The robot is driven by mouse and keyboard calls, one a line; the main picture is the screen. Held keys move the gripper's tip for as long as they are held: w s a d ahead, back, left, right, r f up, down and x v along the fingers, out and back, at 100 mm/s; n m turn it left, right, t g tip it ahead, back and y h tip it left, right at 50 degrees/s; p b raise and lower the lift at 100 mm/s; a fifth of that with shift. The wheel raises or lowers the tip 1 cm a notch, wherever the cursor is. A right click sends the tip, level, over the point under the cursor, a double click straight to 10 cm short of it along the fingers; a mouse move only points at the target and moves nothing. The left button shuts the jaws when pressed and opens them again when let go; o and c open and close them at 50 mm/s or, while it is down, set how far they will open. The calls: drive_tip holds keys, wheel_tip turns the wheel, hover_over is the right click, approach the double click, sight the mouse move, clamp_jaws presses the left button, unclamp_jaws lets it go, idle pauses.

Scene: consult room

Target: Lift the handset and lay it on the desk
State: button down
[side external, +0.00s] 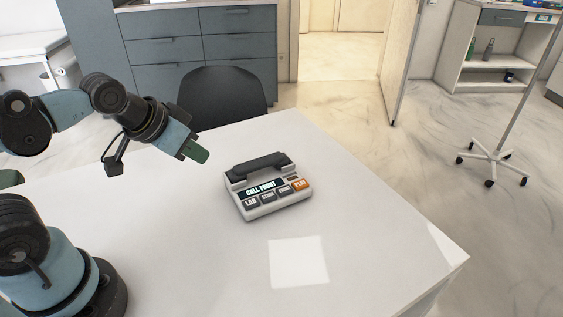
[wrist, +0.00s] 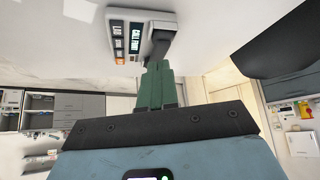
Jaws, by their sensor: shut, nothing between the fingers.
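The dark handset (side external: 259,165) lies across the back of a light grey call-point phone base (side external: 268,205) on the white desk (side external: 200,255). The base has a lit display, several dark buttons and an orange one. My gripper (side external: 203,155), with green fingers, is shut and empty, in the air to the left of the phone and apart from it. In the wrist view the picture is upside down; the closed green fingers (wrist: 157,68) overlap the view of the handset's near end (wrist: 161,40), and the base (wrist: 122,37) shows beside it.
A white square (side external: 298,262) lies on the desk in front of the phone. A dark chair (side external: 222,92) stands behind the desk's far edge. The desktop around the phone is clear. Drawers, an open door and a wheeled stand (side external: 495,158) are beyond.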

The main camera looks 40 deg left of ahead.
drive_tip(key=c, duration=1.8)
unclamp_jaws()
drive_tip(key=shift+c, duration=0.2)
drive_tip(key=o, duration=1.2)
drive_tip(key=shift+c, duration=0.2)
drive_tip(key=m+g+h, duration=0.1)
drive_tip(key=m+g, duration=0.3)
approach(259, 160)
drive_tip(key=shift+m, duration=0.3)
drive_tip(key=x, duration=0.4)
drive_tip(key=shift+w+r, duration=0.1)
drive_tip(key=shift+w, duration=0.15)
drive_tip(key=shift+s+x, duration=0.15)
drive_tip(key=shift+x, duration=1.4)
drive_tip(key=shift+s+x, duration=0.2)
drive_tip(key=shift+x, duration=1.35)
